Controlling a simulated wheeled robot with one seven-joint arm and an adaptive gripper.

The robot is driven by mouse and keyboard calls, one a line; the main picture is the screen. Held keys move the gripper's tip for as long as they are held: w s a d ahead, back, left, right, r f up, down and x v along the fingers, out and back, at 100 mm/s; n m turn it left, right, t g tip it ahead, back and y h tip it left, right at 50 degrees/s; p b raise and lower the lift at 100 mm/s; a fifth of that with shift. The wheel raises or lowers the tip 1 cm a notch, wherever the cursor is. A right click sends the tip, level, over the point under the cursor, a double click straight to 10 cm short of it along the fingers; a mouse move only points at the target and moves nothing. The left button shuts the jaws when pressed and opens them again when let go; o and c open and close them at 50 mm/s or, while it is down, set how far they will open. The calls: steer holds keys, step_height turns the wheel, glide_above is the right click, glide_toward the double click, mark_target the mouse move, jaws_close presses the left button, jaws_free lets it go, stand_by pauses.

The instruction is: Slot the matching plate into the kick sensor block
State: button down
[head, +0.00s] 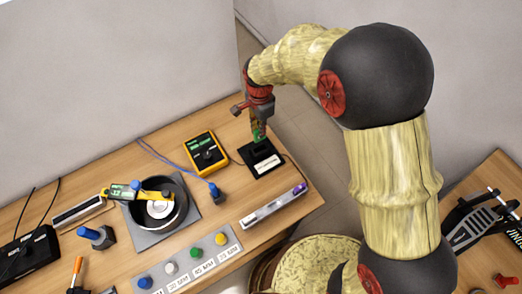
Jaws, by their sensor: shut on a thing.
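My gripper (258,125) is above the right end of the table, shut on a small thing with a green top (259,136). I take it for the plate; its lower part is hard to make out. Directly below is a black block (262,158) with a white label on its front, which looks like the kick sensor block. The held thing is at the block's upper part; I cannot tell whether it is in the slot or just above it. A grey strip (180,284) at the front bears blue, white, green (196,252) and yellow knobs above size labels.
A yellow meter (205,153) stands left of the block, with a blue-topped piece (216,192) nearby. A grey level-like bar (273,206) lies in front. A pedal (475,220) is on another table at right.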

mark_target(260, 145)
steer(key=shift+s+f+b, duration=0.15)
steer(key=shift+f+b, duration=0.25)
steer(key=shift+f, duration=4.6)
steer(key=shift+f, duration=0.2)
steer(key=c, duration=1.8)
jaws_free()
steer(key=shift+c, duration=0.2)
steer(key=shift+r, duration=0.15)
